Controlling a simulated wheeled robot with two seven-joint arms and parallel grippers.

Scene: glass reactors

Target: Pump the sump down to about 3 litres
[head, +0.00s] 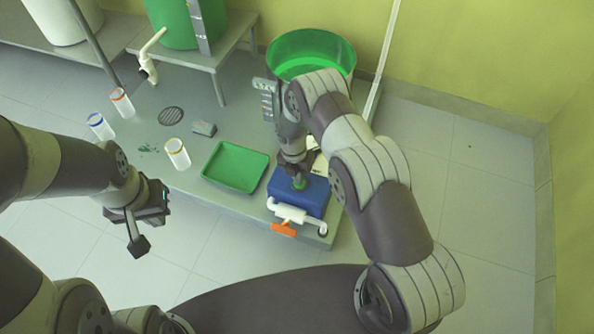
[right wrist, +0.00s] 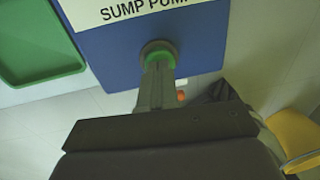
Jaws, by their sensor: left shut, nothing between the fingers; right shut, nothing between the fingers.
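The blue pump box (head: 313,197) stands at the platform's front right. In the right wrist view the box (right wrist: 110,55) carries a label reading "SUMP PUM", cut off at the edge. My right gripper (head: 298,178) is shut and empty, pointing down at the box. Its fingertips are at the green button (right wrist: 160,57) in a dark ring and overlap it; I cannot tell whether the button is pressed. A large round green tub (head: 310,45), perhaps the sump, stands behind my right arm. A grey graduated plate (head: 265,100) beside it is partly hidden. My left gripper (head: 140,244) is shut, empty, front left.
A white pipe (head: 288,213) with an orange handle (head: 284,229) fronts the box. A green tray (head: 236,167) lies left of it.

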